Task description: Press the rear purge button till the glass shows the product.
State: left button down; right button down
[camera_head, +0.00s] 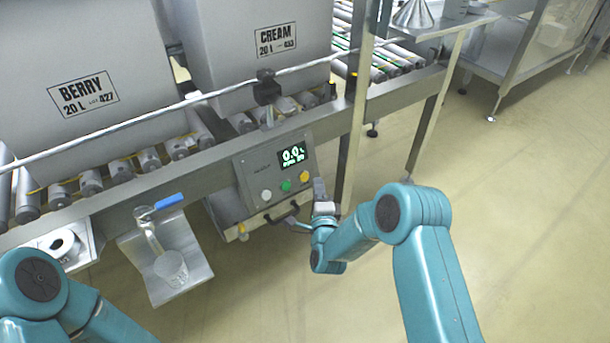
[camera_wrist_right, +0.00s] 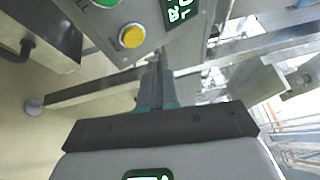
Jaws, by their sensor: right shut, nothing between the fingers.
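The control panel (camera_head: 262,170) on the conveyor's side carries a white, a green and a yellow button. The yellow button (camera_head: 304,177) is at its right end and also shows in the right wrist view (camera_wrist_right: 131,36). The button labels are too small to read. The lit display (camera_head: 292,155) reads 0.0. My right gripper (camera_head: 319,186) is shut and empty, just right of the yellow button; in the wrist view its tips (camera_wrist_right: 160,68) appear apart from it. A glass (camera_head: 171,268) stands on a metal tray under a blue-handled tap (camera_head: 168,202); its contents are unclear. My left gripper is out of view.
Boxes marked BERRY (camera_head: 85,92) and CREAM (camera_head: 278,38) stand on the roller conveyor (camera_head: 150,160). A metal post (camera_head: 355,130) rises close behind my right gripper. The floor at right is clear.

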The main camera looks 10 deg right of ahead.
jog(key=shift+s+d+r, duration=0.2)
jog(key=shift+s, duration=0.35)
jog(key=shift+s+d+r, duration=0.15)
jog(key=shift+s+r, duration=0.05)
jog(key=shift+s, duration=0.35)
jog(key=s+d+r+p, duration=0.3)
jog(key=s+r+p, duration=0.3)
jog(key=s+r, duration=0.3)
jog(key=shift+s+d+r, duration=0.2)
jog(key=shift+r, duration=0.3)
